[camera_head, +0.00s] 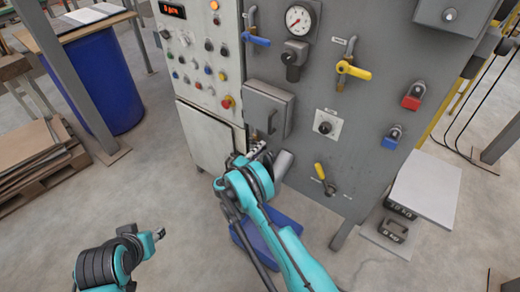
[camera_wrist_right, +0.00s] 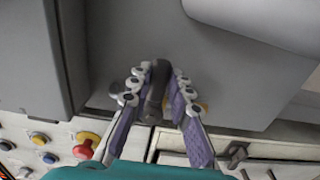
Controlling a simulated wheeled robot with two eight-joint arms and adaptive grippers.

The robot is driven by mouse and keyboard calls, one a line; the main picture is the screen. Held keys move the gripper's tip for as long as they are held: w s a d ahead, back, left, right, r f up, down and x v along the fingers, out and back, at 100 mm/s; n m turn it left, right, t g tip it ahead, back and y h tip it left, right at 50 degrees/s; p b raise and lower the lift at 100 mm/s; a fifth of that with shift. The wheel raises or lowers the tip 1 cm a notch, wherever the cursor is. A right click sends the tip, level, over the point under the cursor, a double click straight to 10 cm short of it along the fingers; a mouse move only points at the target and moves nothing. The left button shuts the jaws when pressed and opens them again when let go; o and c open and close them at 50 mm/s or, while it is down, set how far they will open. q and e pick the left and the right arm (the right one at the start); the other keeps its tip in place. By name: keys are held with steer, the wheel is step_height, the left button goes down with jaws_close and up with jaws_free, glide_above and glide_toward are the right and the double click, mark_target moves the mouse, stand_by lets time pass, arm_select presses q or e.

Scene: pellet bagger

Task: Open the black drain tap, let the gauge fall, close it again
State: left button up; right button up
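My right gripper (camera_head: 256,150) is at the lower left of the grey panel, below a grey box. In the right wrist view, its fingers (camera_wrist_right: 164,72) stand on both sides of a dark lever, the black drain tap (camera_wrist_right: 156,92). The lever fills the narrow gap between the fingertips, which appear to touch it. In the head view the tap is mostly hidden by my gripper and arm. The gauge (camera_head: 299,18) is a white dial at the panel's top; its reading is too small to tell. My left gripper (camera_head: 158,234) is low over the floor, away from the panel.
The panel carries a blue-handled tap (camera_head: 256,40), a yellow-handled tap (camera_head: 352,69), a low yellow lever (camera_head: 320,172) and the grey box (camera_head: 268,108). A button cabinet (camera_head: 205,60) adjoins on the left. A blue bin (camera_head: 275,243) lies under my right arm.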

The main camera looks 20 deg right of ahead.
steer(key=o, duration=0.3)
steer(key=v, duration=1.2)
